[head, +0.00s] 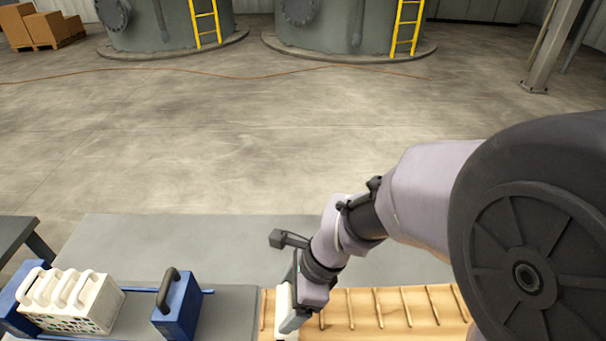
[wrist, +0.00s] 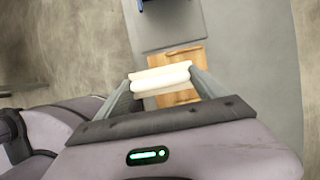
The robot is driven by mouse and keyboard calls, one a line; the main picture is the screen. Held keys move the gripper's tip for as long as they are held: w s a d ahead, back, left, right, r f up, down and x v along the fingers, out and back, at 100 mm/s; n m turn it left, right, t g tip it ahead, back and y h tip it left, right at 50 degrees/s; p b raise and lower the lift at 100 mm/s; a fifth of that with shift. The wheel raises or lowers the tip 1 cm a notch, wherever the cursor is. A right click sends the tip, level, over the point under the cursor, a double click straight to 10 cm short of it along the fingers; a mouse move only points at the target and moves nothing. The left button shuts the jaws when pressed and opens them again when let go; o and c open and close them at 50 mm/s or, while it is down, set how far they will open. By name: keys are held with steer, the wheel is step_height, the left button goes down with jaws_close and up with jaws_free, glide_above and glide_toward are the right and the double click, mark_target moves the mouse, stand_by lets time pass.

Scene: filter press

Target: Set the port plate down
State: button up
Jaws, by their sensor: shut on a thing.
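My gripper (head: 290,322) is shut on a cream-white plate (head: 281,300), which I take to be the port plate. In the wrist view my gripper (wrist: 162,82) has its two fingers on either side of the plate's pale, rounded top part (wrist: 160,77). The plate is over the left end of a slotted wooden rack (head: 365,312); the rack also shows beyond it in the wrist view (wrist: 188,56). The plate's lower part is hidden or cut off, so I cannot tell whether it touches the rack.
Left of the rack, several white handled plates (head: 88,306) stand beside a blue handled block (head: 178,308). A bare grey surface (head: 228,312) lies between that block and the rack. The rack's slots right of my gripper look empty. Open concrete floor (head: 250,130) lies beyond.

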steer(key=w+d+f+b, duration=0.3)
steer(key=w+d+f, duration=0.1)
steer(key=shift+w+d, duration=0.2)
steer(key=shift+d, duration=0.05)
steer(key=o, duration=2)
steer(key=shift+f, duration=0.15)
steer(key=shift+o, duration=0.2)
steer(key=p+v, duration=0.6)
steer(key=v, duration=0.7)
steer(key=s+d+r+n+t+h, duration=0.1)
steer(key=s+r+n+t, duration=0.4)
steer(key=s+r+n, duration=0.5)
steer(key=s+n+h, duration=0.1)
steer(key=n, duration=0.3)
steer(key=shift+d+t+h, duration=0.3)
